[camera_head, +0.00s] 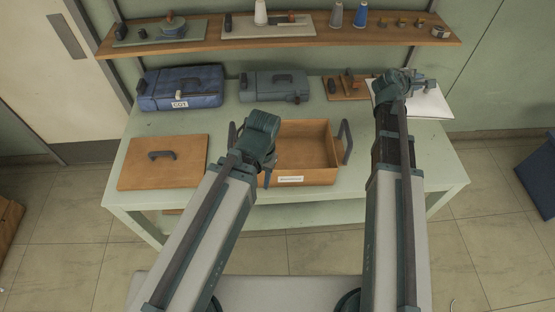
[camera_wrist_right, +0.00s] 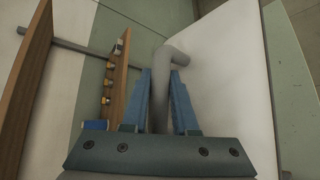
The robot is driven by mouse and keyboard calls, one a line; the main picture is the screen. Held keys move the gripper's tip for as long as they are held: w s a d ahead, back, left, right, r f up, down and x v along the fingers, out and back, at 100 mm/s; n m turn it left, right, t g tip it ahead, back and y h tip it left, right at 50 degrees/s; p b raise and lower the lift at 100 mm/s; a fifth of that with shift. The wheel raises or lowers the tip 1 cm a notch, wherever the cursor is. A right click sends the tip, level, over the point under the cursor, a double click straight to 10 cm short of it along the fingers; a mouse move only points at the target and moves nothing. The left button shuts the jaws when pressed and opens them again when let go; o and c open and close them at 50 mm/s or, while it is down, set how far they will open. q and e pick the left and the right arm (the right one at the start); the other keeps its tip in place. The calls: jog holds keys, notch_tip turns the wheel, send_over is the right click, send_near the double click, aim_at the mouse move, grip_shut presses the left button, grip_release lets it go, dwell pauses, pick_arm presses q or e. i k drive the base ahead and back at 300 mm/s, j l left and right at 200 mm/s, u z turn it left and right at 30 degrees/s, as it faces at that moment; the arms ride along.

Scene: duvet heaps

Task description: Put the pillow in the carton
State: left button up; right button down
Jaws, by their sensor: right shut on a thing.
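No thing in view is clearly a pillow. A brown open box (camera_head: 318,150) with side handles and a white label stands on the green table; it is the carton-like thing here. A flat white sheet or panel (camera_head: 432,104) lies at the table's right back, and it also fills much of the right wrist view (camera_wrist_right: 235,75). My right gripper (camera_head: 415,82) is over it, its blue fingers shut on a grey bent piece (camera_wrist_right: 166,82). Whether that piece is joined to the panel I cannot tell. My left gripper (camera_head: 268,165) is at the box's left side; its fingers are mostly hidden.
A brown lid (camera_head: 163,165) with a handle lies left of the box. A blue case (camera_head: 182,88) and a grey-green case (camera_head: 273,86) stand behind. A wooden shelf (camera_head: 275,36) with spools and small things runs above the table's back.

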aim_at(289, 161)
jog(key=j, duration=1.95)
